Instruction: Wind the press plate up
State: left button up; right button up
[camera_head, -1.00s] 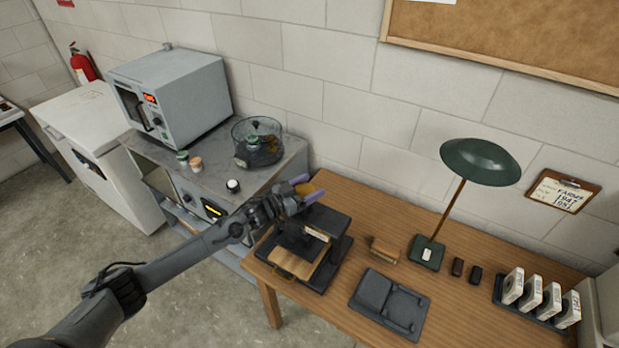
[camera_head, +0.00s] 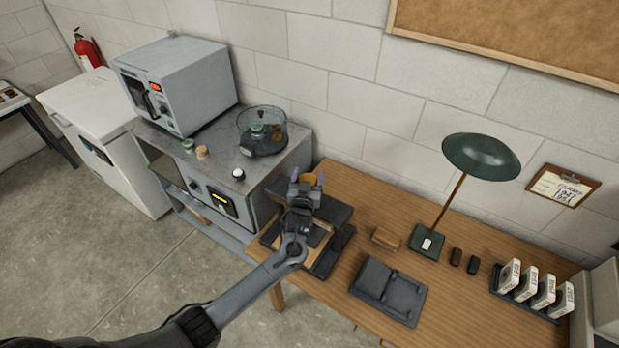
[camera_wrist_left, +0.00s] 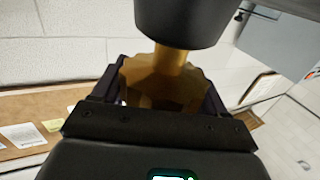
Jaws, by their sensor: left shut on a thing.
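The press (camera_head: 338,213) stands at the left end of the wooden table, dark with a pale wooden drawer or board (camera_head: 318,237) at its front. My left gripper (camera_head: 308,181) is over the top of the press, its purple fingers on either side of a brass knob (camera_head: 310,179). In the left wrist view the scalloped brass knob (camera_wrist_left: 165,80) sits between the fingers, on a brass stem against a dark cylindrical part (camera_wrist_left: 185,20). The gripper is shut on this knob. My forearm and wrist hide much of the press, and the press plate cannot be made out. My right gripper is not seen.
A green lamp (camera_head: 481,159), a small wooden block (camera_head: 385,238), a dark tray (camera_head: 388,291) and a rack of white boxes (camera_head: 532,290) stand to the right. A grey bench (camera_head: 213,160) with a glass vessel (camera_head: 262,131) and an oven-like box (camera_head: 178,84) stands left.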

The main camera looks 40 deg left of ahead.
pick_arm(q)
jog(key=shift+a+n+y, duration=0.1)
jog(key=shift+n+y, duration=0.2)
jog(key=shift+y, duration=0.1)
jog(key=o, duration=1)
jog(key=shift+c, duration=0.2)
jog(key=shift+s, duration=0.1)
jog(key=v, duration=1)
jog(key=shift+s+d+r+b, duration=0.2)
jog(key=shift+d+b, duration=0.1)
jog(key=shift+d, duration=0.1)
